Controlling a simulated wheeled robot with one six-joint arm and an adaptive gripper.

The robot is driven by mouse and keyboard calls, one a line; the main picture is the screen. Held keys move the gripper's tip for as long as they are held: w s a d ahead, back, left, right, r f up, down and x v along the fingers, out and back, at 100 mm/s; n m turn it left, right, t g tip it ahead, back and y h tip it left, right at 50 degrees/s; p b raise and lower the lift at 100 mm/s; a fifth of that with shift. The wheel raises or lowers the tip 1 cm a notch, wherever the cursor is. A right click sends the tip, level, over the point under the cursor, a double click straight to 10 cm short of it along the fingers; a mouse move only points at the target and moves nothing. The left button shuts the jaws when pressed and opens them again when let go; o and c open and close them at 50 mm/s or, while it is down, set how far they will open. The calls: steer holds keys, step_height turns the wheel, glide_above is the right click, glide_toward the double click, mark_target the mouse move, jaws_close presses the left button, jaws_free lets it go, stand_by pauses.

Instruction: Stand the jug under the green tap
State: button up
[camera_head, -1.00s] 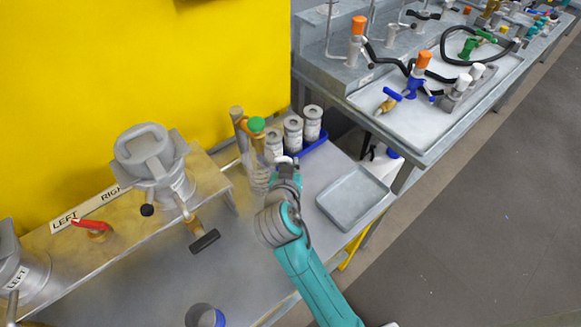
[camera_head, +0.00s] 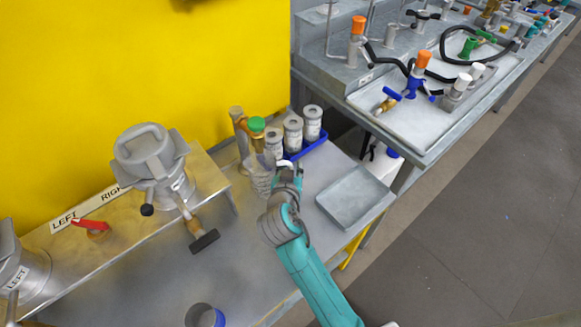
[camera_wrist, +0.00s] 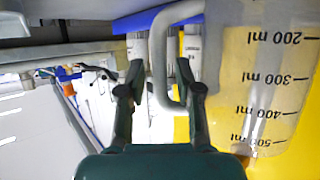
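The clear jug (camera_head: 261,176) stands on the bench just below and in front of the tap with the green knob (camera_head: 257,124). In the wrist view the jug (camera_wrist: 250,70) fills the right side, upside down, with black ml marks. Its grey loop handle (camera_wrist: 158,70) lies between my fingertips, with a visible gap on each side. My gripper (camera_head: 287,168) is at the handle side of the jug, and it also shows in the wrist view (camera_wrist: 160,78) with its fingers apart. The tap's spout end is hard to make out.
A grey tray (camera_head: 354,197) lies to the right. A raised shelf with a grey lidded vessel (camera_head: 150,155) is left. A blue-and-grey cup (camera_head: 205,316) stands at the front.

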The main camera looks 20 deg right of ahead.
steer(key=shift+s+r, duration=0.1)
steer(key=shift+r, duration=0.05)
steer(key=v, duration=1.2)
